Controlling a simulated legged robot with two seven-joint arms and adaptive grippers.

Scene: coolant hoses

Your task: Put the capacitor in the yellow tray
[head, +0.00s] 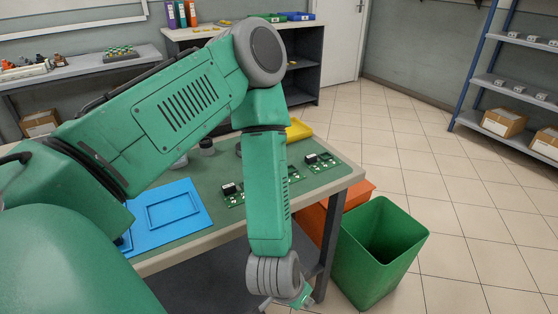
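The yellow tray (299,130) is at the far side of the table, partly hidden behind my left arm. I cannot pick out the capacitor for certain. A small dark cylinder (207,147) stands on the table left of my forearm, but I cannot tell what it is. My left gripper (284,302) hangs low in front of the table, at the bottom of the head view. It is small and cut off, with a green piece showing beside it, so its opening is unclear. My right gripper is not in view.
A blue tray (203,218) lies on the green-topped table (235,168). Green circuit boards (322,164) lie near its right end. An orange bin (360,188) and an open green bin (352,258) stand right of it. The tiled floor farther right is clear.

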